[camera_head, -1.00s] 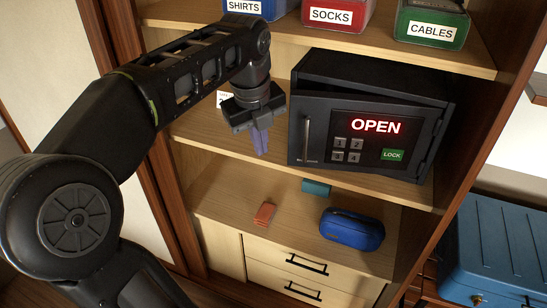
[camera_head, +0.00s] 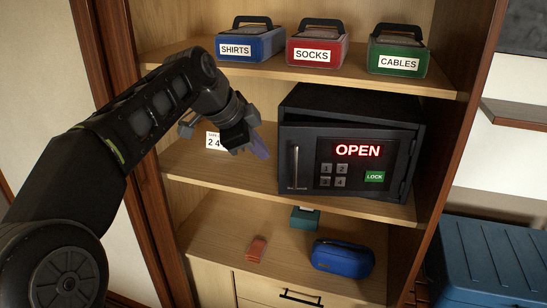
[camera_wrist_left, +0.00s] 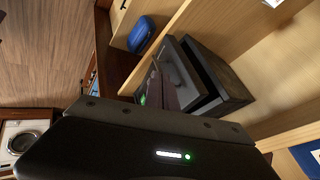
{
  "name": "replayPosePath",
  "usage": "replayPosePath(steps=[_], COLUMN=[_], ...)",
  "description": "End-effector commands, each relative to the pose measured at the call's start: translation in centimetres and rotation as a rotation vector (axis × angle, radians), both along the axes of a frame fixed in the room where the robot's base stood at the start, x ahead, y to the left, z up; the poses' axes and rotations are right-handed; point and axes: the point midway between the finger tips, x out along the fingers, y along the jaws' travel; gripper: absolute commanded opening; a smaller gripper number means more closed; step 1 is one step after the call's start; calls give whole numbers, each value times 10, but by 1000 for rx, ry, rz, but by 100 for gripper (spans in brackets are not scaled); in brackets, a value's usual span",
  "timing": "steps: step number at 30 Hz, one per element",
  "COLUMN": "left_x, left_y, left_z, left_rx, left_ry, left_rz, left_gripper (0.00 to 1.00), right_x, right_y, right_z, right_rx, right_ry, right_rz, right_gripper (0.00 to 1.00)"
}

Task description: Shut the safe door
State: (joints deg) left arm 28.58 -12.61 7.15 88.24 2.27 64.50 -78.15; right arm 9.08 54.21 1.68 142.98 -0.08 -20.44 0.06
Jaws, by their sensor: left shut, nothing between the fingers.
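The dark safe (camera_head: 350,104) stands on the middle shelf. Its door (camera_head: 308,140) has a bar handle at left, a keypad, a red OPEN display and a green LOCK button. The door stands slightly ajar, its handle side out from the body; the gap also shows in the wrist view, between the door (camera_wrist_left: 176,66) and the safe body (camera_wrist_left: 222,78). My left gripper (camera_head: 262,148) is shut and empty, just left of the door's handle edge, fingers pointing right and down. I cannot tell whether it touches the door. My right gripper is not in view.
Blue, red and green labelled boxes (camera_head: 317,50) stand on the shelf above. A number card (camera_head: 213,141) is behind my gripper. Below are a blue case (camera_head: 342,258), a reddish block (camera_head: 256,249) and a teal box (camera_head: 305,218). A wooden cabinet side (camera_head: 462,130) rises right of the safe.

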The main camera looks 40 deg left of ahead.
Motion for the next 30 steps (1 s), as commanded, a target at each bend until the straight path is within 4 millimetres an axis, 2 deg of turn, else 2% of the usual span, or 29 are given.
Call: replayPosePath(steps=[8,19,24,30], left_x=[15,58,81,92], left_y=[-1,-6,9,16], left_z=[-21,-79,-77,-78], left_rx=[-1,-2,-1,1], left_ry=[4,6,2,1], left_rz=[-1,-2,0,-2], left_gripper=[0,0,0,0], right_x=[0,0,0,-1], right_y=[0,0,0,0], right_z=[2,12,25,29], right_rx=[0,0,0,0], right_ry=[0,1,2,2], right_rz=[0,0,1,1], right_gripper=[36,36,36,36])
